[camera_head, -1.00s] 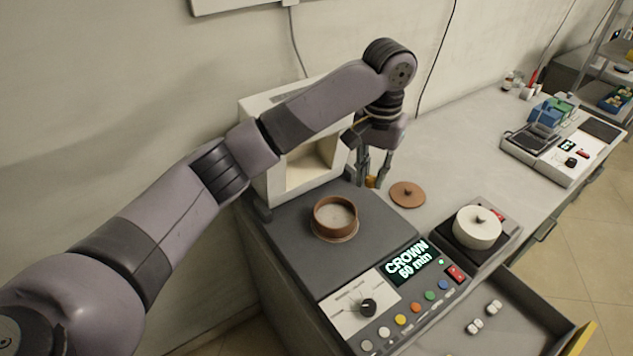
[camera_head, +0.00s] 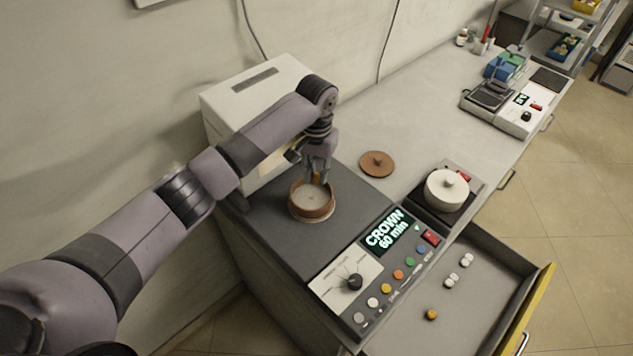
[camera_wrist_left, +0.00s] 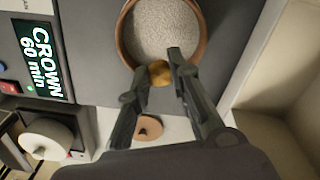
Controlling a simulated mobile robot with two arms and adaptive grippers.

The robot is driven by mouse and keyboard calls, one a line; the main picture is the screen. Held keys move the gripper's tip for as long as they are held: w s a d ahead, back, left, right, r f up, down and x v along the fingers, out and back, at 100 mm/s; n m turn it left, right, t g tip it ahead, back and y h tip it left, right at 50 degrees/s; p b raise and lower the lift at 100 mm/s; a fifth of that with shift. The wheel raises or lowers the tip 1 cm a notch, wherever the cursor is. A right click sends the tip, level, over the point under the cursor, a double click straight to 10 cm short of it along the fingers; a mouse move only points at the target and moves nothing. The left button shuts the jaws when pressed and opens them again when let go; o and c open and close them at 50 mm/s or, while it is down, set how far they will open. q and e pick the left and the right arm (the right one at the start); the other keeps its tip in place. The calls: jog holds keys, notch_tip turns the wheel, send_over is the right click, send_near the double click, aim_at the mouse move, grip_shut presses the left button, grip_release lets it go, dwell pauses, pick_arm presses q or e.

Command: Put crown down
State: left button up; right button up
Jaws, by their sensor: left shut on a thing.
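My left gripper (camera_head: 318,178) is shut on a small golden crown (camera_wrist_left: 159,73). In the left wrist view the crown sits between the fingertips (camera_wrist_left: 157,75), at the rim of a round brown dish (camera_wrist_left: 204,40). The dish has a pale, grainy filling. In the head view the dish (camera_head: 312,212) stands on the dark top of the furnace unit, and the gripper points down at its back rim. I cannot tell whether the crown touches the dish. My right gripper is not in view.
A brown lid (camera_head: 377,164) lies right of the dish. A white lidded pot (camera_head: 446,190) stands further right. The panel display (camera_head: 384,233) reads "CROWN 60 min". An open drawer (camera_head: 490,300) holds several white pieces and a golden one. A white furnace housing (camera_head: 225,100) stands behind.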

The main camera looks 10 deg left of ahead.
aim_at(317, 176)
pick_arm(q)
jog(key=shift+d+f, duration=0.1)
jog(key=shift+f, duration=0.2)
notch_tip(317, 176, down, 3)
jog(key=shift+f+p, duration=0.2)
jog(key=shift+p, duration=0.1)
jog(key=shift+f, duration=0.45)
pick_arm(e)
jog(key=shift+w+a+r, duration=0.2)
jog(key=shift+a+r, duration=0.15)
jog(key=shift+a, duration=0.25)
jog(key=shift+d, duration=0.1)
pick_arm(q)
jog(key=shift+f, duration=0.2)
jog(key=o, duration=0.4)
jog(key=shift+o, duration=0.2)
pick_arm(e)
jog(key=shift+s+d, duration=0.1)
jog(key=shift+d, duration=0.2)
pick_arm(q)
jog(key=shift+r, duration=0.1)
